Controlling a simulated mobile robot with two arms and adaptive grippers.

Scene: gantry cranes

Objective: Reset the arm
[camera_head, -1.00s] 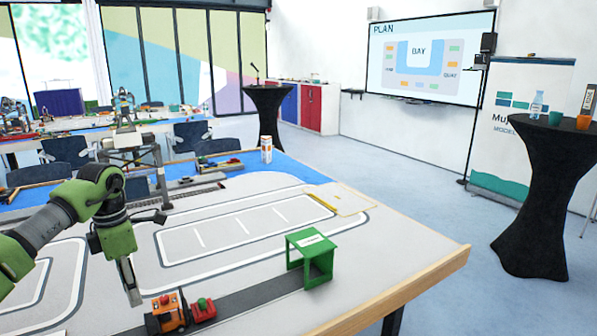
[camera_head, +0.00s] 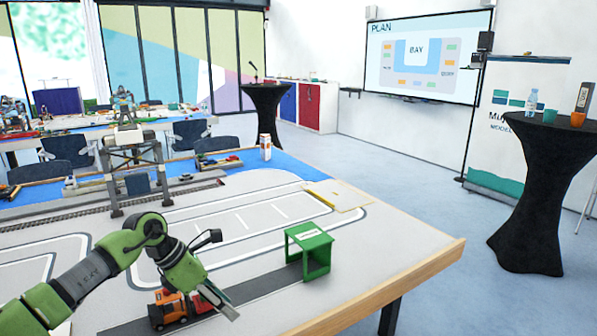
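My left arm comes in from the lower left, its wrist bent down to the right. My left gripper (camera_head: 224,303) points down and right over the grey road, in front of the right part of an orange toy vehicle (camera_head: 168,311). Its fingers show nearly edge-on, so their opening is unclear, and I see nothing held between them. I cannot tell whether it touches the vehicle. The red piece behind the vehicle is mostly hidden by the gripper. My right gripper is out of view.
A green open-sided shelter (camera_head: 308,250) stands on the road to the right of my gripper. A grey gantry crane (camera_head: 134,165) stands behind my arm. The table's wooden edge (camera_head: 420,282) runs along the right. The mat between shelter and crane is mostly clear.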

